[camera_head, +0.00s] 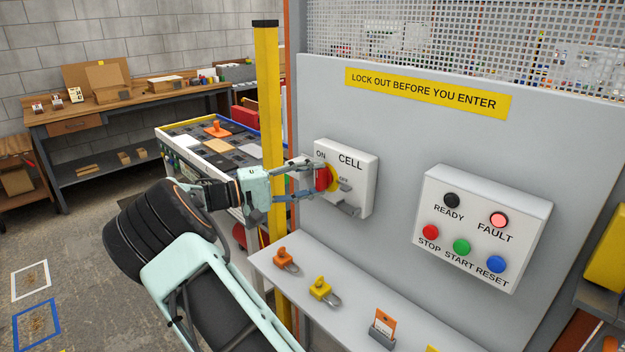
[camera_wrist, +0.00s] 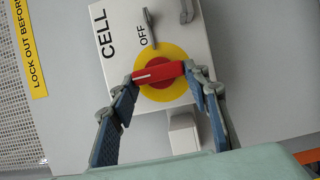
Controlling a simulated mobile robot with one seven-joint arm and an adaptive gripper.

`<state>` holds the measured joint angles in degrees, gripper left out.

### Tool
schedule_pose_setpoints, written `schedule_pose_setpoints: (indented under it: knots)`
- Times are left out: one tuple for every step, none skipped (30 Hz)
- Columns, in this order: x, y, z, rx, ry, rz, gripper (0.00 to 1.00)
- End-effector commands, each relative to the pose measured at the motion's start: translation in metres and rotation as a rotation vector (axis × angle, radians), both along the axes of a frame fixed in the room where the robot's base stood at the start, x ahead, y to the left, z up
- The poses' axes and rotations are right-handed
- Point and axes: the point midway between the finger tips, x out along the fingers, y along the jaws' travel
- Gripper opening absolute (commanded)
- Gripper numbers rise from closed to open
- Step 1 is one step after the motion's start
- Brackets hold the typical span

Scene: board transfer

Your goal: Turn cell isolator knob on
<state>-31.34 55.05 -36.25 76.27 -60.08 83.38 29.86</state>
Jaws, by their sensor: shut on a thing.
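The cell isolator is a white box (camera_head: 358,163) on the grey panel, marked CELL, with ON above the knob and OFF to its right. Its knob has a red handle (camera_head: 322,179) on a yellow disc (camera_head: 334,178). In the wrist view the red handle (camera_wrist: 160,74) lies across the yellow disc (camera_wrist: 158,53), its white mark at the left end, on the side of the box's CELL edge. My gripper (camera_head: 317,181) is shut on the handle; its fingertips press the two ends in the wrist view (camera_wrist: 161,76). ON is hidden there.
A grey hasp (camera_head: 346,208) sticks out of the isolator box. A control box (camera_head: 482,230) to the right has a lit FAULT lamp (camera_head: 498,219). Orange (camera_head: 283,257) and yellow (camera_head: 321,288) padlocks lie on the shelf below. A yellow post (camera_head: 268,120) stands close to my arm.

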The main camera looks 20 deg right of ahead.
Motion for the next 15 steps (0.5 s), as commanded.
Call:
schedule_pose_setpoints:
  knots:
    - [0.0007,0.0004,0.0007,-0.002,0.002,0.003,0.19]
    - [0.0007,0.0004,0.0007,-0.002,0.002,0.003,0.44]
    - [0.0007,0.0004,0.0006,-0.002,0.001,0.003,0.49]
    - [0.0006,0.0003,0.0006,-0.002,0.001,0.002,0.52]
    - [0.0006,0.0003,0.0006,-0.001,0.001,0.002,0.55]
    - [0.0005,0.0003,0.0005,-0.001,0.001,0.002,0.6]
    - [0.0004,0.0002,0.0004,-0.001,0.001,0.002,0.61]
    - [0.0004,0.0002,0.0004,-0.001,0.001,0.002,0.61]
    - [0.0003,0.0002,0.0004,-0.001,0.0,0.001,0.61]
    - [0.0003,0.0001,0.0004,-0.001,0.0,0.001,0.61]
    - [0.0003,0.0001,0.0003,-0.001,0.0,0.001,0.61]
    - [0.0002,0.0001,0.0003,-0.001,0.0,0.001,0.61]
    - [0.0002,0.0,0.0003,-0.001,0.0,0.001,0.61]
    - [0.0002,0.0001,0.0002,-0.001,0.0,0.001,0.61]
    - [0.0002,0.0009,0.0002,-0.001,0.0,0.001,0.61]
